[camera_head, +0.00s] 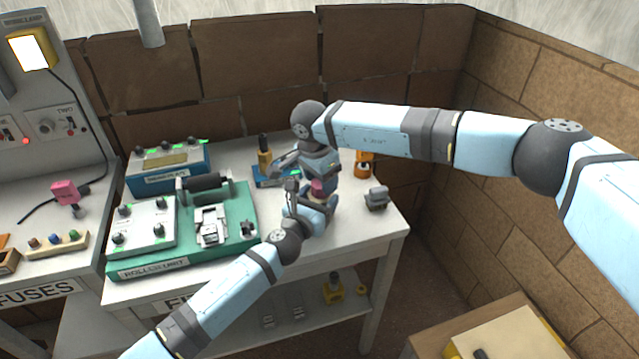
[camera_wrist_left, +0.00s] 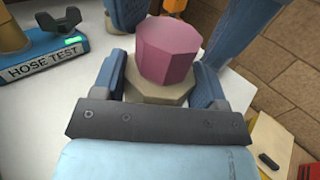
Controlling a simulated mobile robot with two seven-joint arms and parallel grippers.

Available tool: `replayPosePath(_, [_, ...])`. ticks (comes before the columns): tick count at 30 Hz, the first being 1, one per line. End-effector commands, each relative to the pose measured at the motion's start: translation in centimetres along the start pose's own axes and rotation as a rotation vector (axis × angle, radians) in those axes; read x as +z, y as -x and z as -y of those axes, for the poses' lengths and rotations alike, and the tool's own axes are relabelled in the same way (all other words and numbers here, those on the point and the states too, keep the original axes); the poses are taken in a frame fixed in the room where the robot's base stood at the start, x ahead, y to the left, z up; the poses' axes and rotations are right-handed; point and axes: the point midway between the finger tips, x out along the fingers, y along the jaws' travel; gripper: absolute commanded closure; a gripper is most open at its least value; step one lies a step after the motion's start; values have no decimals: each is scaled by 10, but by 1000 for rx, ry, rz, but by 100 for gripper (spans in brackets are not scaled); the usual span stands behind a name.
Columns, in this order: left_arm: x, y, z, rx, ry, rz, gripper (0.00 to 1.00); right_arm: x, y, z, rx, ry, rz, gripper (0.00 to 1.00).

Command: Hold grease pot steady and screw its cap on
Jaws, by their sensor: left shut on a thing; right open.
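The grease pot (camera_wrist_left: 183,93) is a beige, many-sided body in the left wrist view. Its pink faceted cap (camera_wrist_left: 168,52) sits on top of it; I cannot tell whether the thread is engaged. The cap also shows small in the head view (camera_head: 318,186). My left gripper (camera_head: 314,199) is shut on the pot, with one blue finger on each side of the body. My right gripper (camera_head: 319,178) is open just above and around the cap, reaching down from above. Its fingers show at the top of the left wrist view, apart from each other. The pot's underside is hidden.
A blue hose test block (camera_wrist_left: 45,62) stands beside the pot. The green roller unit (camera_head: 245,210) fills the bench's left part. A grey block (camera_head: 376,198) and an orange-and-black item (camera_head: 363,164) stand to the right. The white bench (camera_head: 350,222) is bare near its right front corner.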

Motion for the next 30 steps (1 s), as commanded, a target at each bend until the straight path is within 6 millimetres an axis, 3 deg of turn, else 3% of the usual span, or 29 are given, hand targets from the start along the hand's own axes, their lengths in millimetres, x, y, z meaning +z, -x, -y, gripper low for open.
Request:
replayPosePath(3, [-1, 0, -1, 1, 1, -3, 76, 2, 15, 1, -3, 4, 1, 45])
replayPosePath(10, [-3, 1, -1, 3, 2, -6, 76, 3, 19, 1, -5, 6, 3, 45])
replayPosePath(15, [-3, 1, -2, 3, 3, -7, 76, 3, 19, 2, -6, 6, 4, 82])
replayPosePath(16, [-3, 1, -2, 3, 3, -7, 76, 3, 20, 2, -6, 7, 4, 83])
replayPosePath(30, [-4, 1, -2, 4, 3, -8, 76, 4, 21, 2, -7, 7, 4, 83])
